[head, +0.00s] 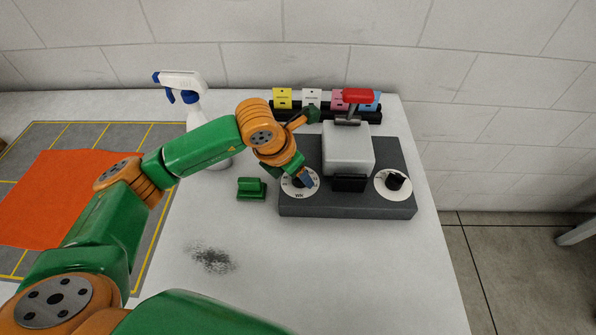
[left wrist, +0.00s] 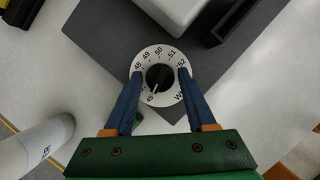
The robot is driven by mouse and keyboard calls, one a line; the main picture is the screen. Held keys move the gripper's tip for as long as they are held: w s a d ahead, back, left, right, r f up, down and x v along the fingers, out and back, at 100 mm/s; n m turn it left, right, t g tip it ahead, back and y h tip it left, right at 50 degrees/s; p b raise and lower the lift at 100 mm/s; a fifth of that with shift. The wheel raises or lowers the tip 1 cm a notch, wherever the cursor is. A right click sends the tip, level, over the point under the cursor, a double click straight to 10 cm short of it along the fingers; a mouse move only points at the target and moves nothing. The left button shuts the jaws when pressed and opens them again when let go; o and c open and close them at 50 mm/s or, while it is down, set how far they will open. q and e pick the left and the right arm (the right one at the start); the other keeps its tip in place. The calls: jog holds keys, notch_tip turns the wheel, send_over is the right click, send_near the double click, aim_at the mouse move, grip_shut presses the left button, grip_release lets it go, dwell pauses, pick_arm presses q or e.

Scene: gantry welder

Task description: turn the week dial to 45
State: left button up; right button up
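The week dial (head: 299,190) is a white disc marked WK with a black knob, at the left front of a dark grey base. In the left wrist view the dial (left wrist: 159,58) shows numbers from 48 to 52 along its top and 45 near its bottom. The white line on the black knob (left wrist: 160,75) points down and slightly left, close to 45. My left gripper (head: 299,176) is over the dial. Its blue fingertips (left wrist: 160,72) are open, one on each side of the knob, with a visible gap. The left finger hides some numbers. My right gripper is not in view.
The grey base (head: 345,208) also carries a white block (head: 347,148), a red handle (head: 357,96) and a second dial (head: 381,187). A green block (head: 251,189) sits left of it. A spray bottle (head: 182,85) and a card rack (head: 325,114) stand behind.

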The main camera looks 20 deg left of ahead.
aim_at(289, 190)
pick_arm(q)
jog(key=shift+o, duration=0.9)
jog(key=b+v, duration=0.1)
jog(key=v, duration=0.6)
